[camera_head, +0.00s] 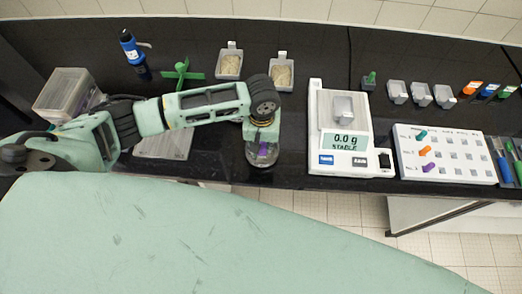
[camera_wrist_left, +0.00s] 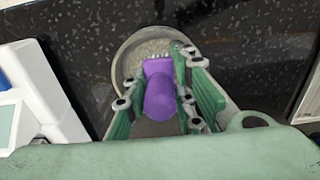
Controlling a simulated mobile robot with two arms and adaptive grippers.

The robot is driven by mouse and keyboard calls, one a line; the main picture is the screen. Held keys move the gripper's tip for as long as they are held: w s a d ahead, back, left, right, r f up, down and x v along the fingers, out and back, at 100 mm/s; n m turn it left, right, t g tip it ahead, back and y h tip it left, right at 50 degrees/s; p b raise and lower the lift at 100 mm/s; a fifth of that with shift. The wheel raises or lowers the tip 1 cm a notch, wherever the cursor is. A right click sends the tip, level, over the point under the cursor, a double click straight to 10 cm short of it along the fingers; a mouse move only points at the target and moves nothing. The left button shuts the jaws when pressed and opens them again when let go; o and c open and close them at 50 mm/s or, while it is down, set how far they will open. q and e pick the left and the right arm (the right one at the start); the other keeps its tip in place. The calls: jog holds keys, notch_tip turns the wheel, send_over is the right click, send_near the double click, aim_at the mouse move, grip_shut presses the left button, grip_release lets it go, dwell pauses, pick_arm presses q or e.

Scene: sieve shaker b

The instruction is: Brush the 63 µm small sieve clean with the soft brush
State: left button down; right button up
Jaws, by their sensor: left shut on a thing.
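My left gripper (camera_wrist_left: 163,95) is shut on a purple-handled brush (camera_wrist_left: 160,90) with pale bristles at its far end. A round sieve-like vessel with a pale rim (camera_wrist_left: 124,50) lies beneath the brush, with a grainy pale surface inside. The bristle end overlaps this vessel in the left wrist view; whether it touches the surface I cannot tell. In the head view the vessel (camera_head: 252,156) sits near the bench's front edge, under my left gripper (camera_head: 263,140), with purple showing in it. No size marking is readable. My right gripper is not in view.
A balance (camera_head: 325,135) reading 0.0 g, with a tray on its pan, stands just right. A white board (camera_head: 460,170) with coloured pegs is farther right. Two sand-filled trays (camera_head: 230,66) and a green cross-shaped part (camera_head: 182,74) are behind. A clear box (camera_head: 62,95) stands left.

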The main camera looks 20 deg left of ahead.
pick_arm(q)
jog(key=shift+s+a, duration=0.5)
jog(key=shift+a, duration=0.1)
jog(key=shift+w+d, duration=1.15)
jog(key=shift+d, duration=0.25)
jog(key=shift+s+a, duration=0.1)
dwell(0.8)
jog(key=shift+s+a, duration=1.05)
jog(key=shift+a, duration=0.3)
jog(key=shift+w+d, duration=0.55)
jog(key=shift+d, duration=0.2)
jog(key=shift+w+d, duration=0.55)
jog(key=shift+d, duration=0.15)
